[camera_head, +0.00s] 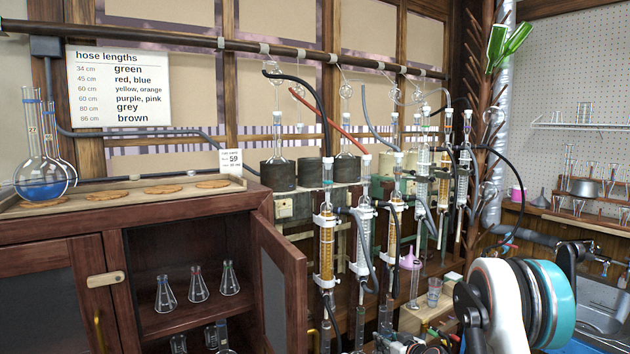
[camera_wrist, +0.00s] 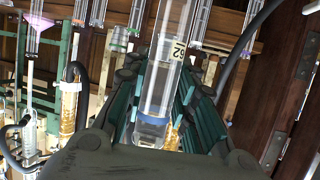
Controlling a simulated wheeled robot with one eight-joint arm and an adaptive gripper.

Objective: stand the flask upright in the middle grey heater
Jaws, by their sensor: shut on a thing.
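My gripper (camera_wrist: 170,75) has its green fingers shut on both sides of a clear glass neck (camera_wrist: 175,25), which I take to be the flask's. The neck has a label reading 62 and a blue band near its near end. The flask's body is out of the wrist view, and I cannot make out the held flask in the head view. The middle grey heater (camera_head: 310,172) is a dark cylinder on the back shelf with nothing visible standing in it. The left heater (camera_head: 278,176) and right heater (camera_head: 346,169) each have glassware in them.
Clamped glass columns (camera_head: 326,245) and hoses stand in front of and right of the heaters. A red hose (camera_head: 335,120) and a black hose (camera_head: 312,95) hang above them. An open cabinet door (camera_head: 280,285) juts out at centre left. Flasks (camera_head: 42,172) stand on the left counter.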

